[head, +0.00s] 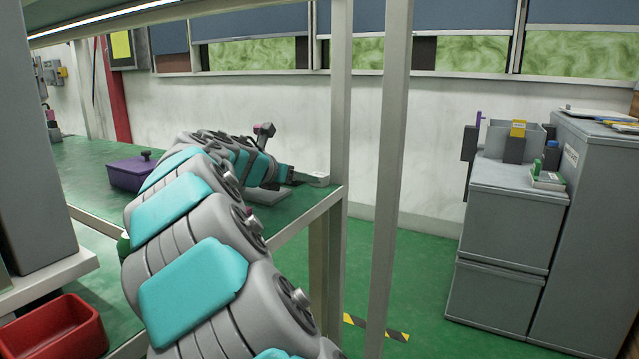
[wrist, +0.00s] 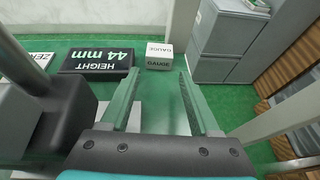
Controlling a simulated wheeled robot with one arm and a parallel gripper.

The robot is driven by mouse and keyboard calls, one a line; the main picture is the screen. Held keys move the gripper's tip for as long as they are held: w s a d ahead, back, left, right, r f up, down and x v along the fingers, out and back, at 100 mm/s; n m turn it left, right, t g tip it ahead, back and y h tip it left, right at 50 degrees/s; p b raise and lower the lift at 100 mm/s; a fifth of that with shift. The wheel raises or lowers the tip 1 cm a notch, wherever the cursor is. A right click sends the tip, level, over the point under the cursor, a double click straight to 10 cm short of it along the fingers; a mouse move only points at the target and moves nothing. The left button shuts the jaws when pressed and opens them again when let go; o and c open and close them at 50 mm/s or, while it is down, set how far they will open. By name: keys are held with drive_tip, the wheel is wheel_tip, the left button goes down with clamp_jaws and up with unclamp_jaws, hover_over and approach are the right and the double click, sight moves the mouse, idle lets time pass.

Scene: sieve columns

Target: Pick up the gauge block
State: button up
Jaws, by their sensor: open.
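The gauge block (wrist: 159,62) is a small white block with GAUGE printed on it. In the wrist view it sits on the green surface just beyond my fingertips, roughly centred between them. My gripper (wrist: 159,74) is open and empty, with its two fingers spread and pointing toward the block. In the head view my gripper (head: 303,178) reaches low over the right end of the green bench. A small white piece (head: 320,179) at its tip there looks like the gauge block, too small to read.
A black HEIGHT 44 mm plate (wrist: 97,63) and a white ZERO label (wrist: 25,68) lie left of the block. The bench (head: 310,208) ends close by on the right. Shelf posts (head: 388,180) stand in front; grey cabinets (head: 505,220) stand beyond. A purple box (head: 130,174) sits farther left.

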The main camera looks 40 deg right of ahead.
sight(323, 178)
drive_tip(key=shift+x, duration=1.05)
drive_tip(key=shift+r+b+x, duration=0.2)
drive_tip(key=shift+x, duration=1.15)
drive_tip(key=shift+r+b+x, duration=0.2)
drive_tip(key=shift+x, duration=1.1)
drive_tip(key=shift+w+d, duration=0.1)
drive_tip(key=shift+w, duration=0.05)
clamp_jaws()
drive_tip(key=shift+r, duration=0.1)
